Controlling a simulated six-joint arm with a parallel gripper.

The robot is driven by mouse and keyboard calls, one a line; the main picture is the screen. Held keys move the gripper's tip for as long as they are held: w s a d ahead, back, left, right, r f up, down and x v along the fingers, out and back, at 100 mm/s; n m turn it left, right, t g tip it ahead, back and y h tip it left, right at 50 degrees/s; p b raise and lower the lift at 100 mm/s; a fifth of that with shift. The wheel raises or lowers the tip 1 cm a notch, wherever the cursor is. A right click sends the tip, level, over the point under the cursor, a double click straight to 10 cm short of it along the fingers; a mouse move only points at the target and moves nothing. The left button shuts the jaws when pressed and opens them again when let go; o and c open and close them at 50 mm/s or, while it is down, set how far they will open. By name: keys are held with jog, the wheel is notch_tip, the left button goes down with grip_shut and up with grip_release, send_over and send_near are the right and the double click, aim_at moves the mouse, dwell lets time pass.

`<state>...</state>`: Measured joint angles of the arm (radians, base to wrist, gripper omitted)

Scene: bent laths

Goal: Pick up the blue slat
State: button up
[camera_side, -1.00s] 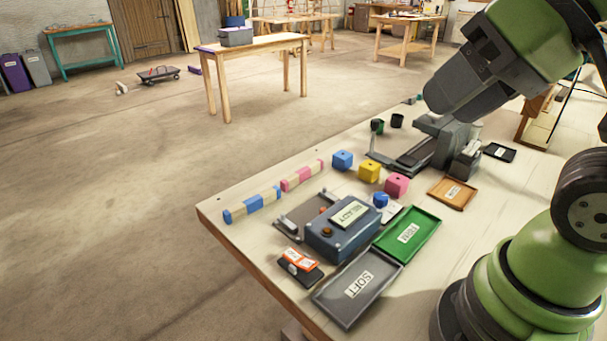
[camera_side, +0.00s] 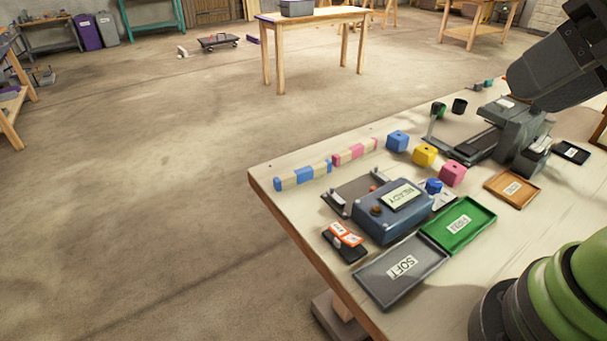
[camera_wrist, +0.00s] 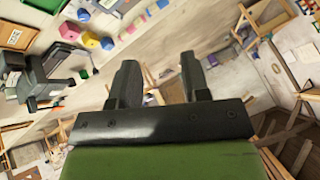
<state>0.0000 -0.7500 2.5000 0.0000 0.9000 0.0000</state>
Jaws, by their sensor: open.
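In the side view my dark arm part is at upper right, and I cannot make out the fingertips there.
Blue (camera_side: 397,141), yellow (camera_side: 424,155) and pink (camera_side: 452,173) cubes stand beside the slats. A blue box reading READY (camera_side: 392,212) stands in front of the blue slat. A grey SOFT tray (camera_side: 375,285), a green tray (camera_side: 478,235) and a grey bench device (camera_side: 515,130) are nearby.

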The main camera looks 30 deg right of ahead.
jog(key=shift+w, duration=0.1)
jog(key=shift+c, duration=0.4)
jog(key=m+g+h, duration=0.2)
jog(key=m+g, duration=0.2)
jog(key=m, duration=1)
send_over(304, 171)
jog(key=s, duration=0.2)
notch_tip(304, 171, down, 25)
jog(key=shift+s+a+r, duration=0.1)
jog(key=shift+w+x, duration=0.2)
jog(key=shift+x, duration=2.85)
jog(key=shift+r, duration=0.1)
grip_shut()
